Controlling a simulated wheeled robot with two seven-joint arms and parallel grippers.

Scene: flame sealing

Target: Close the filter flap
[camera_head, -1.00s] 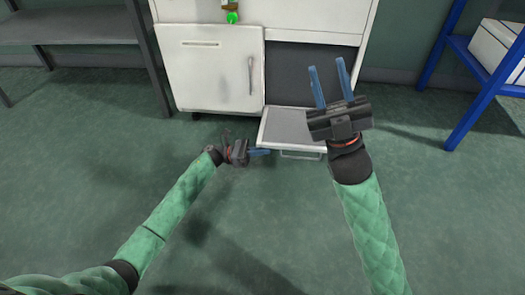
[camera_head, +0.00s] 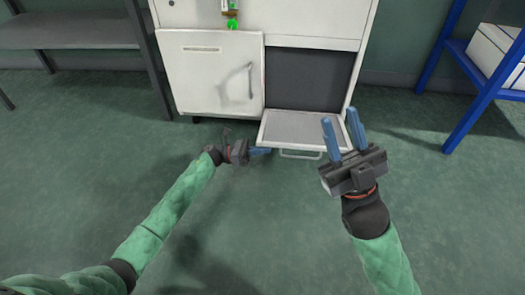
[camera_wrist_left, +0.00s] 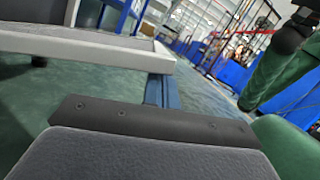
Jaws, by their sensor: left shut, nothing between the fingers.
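The filter flap (camera_head: 300,130) hangs open, folded down at the bottom of the white cabinet, with a grey panel inside its white frame and a handle (camera_head: 301,156) at its front edge. My left gripper (camera_head: 262,151) is shut and empty, low at the flap's front left corner. In the left wrist view its blue fingers (camera_wrist_left: 162,92) are by the flap's pale frame (camera_wrist_left: 90,48); I cannot tell whether they touch. My right gripper (camera_head: 343,130) is open and empty, to the right of the flap, with its blue fingers pointing toward the cabinet.
The white cabinet (camera_head: 210,75) has a closed left door and a dark opening (camera_head: 308,80) above the flap. A blue rack (camera_head: 485,85) stands at the right and a grey shelf (camera_head: 75,30) at the left. The green floor in front is clear.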

